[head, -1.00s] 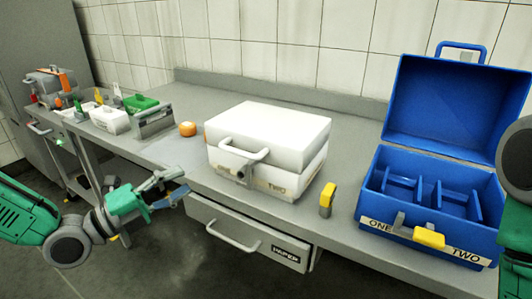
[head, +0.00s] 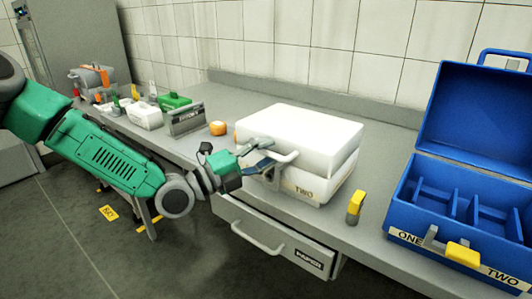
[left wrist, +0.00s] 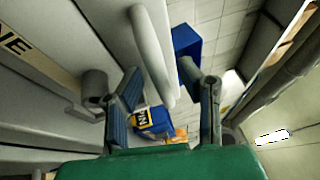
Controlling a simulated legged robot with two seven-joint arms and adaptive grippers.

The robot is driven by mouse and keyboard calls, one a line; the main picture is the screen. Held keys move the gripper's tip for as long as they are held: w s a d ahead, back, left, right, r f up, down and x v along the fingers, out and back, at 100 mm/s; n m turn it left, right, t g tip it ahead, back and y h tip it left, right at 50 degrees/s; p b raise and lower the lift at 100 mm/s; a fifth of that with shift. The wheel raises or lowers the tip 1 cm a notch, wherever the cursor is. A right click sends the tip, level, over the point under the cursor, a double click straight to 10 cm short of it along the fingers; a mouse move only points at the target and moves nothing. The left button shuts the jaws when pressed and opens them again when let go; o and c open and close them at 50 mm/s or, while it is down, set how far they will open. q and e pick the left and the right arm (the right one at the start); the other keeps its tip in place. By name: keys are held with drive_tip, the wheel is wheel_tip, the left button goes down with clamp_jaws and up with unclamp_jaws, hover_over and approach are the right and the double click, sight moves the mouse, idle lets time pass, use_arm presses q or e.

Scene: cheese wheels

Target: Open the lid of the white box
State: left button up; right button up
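The white box (head: 310,130) stands on the counter with its lid lying down on its base. Its white handle (head: 288,160) sticks out at the front. The left half of the front label is hidden behind my left gripper, and "TWO" shows. My left gripper (head: 266,158) is at the handle, in front of the box. In the left wrist view, the fingers of my left gripper (left wrist: 167,88) are spread apart, and the pale handle bar (left wrist: 152,50) runs between them, not clamped. A grey latch part (left wrist: 95,85) is beside the left finger. My right gripper is out of view.
An open blue case (head: 400,205) with dividers stands at the right. A small yellow-topped object (head: 355,205) stands between it and the white box. An orange fruit (head: 218,128), small bins (head: 145,116) and a grey pot (head: 92,78) are at the left. A drawer (head: 270,240) lies below.

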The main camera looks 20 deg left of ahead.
use_arm(q)
clamp_jaws()
